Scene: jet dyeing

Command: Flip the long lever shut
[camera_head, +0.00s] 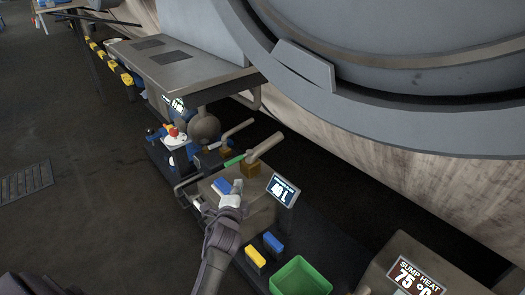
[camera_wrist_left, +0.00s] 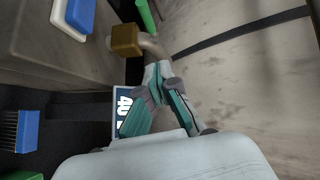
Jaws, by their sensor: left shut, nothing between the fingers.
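A long lever with a green handle (camera_head: 234,160) reaches out to the left from a brass block (camera_head: 252,171) on a pale pipe (camera_head: 266,148). In the left wrist view the green handle (camera_wrist_left: 146,16) shows at the top edge, beyond the brass block (camera_wrist_left: 127,40); its far end is cut off. My left gripper (camera_head: 235,190) is shut and empty, in front of the block and to the right of the blue-and-white brush. In the left wrist view its fingertips (camera_wrist_left: 158,70) meet just below the pipe; I cannot tell whether they touch it. My right gripper is not in view.
A blue-and-white brush (camera_head: 222,186) lies on the cabinet beside my left gripper. A small display (camera_head: 283,190) stands close on the right. A large grey vessel (camera_head: 400,110) fills the upper right.

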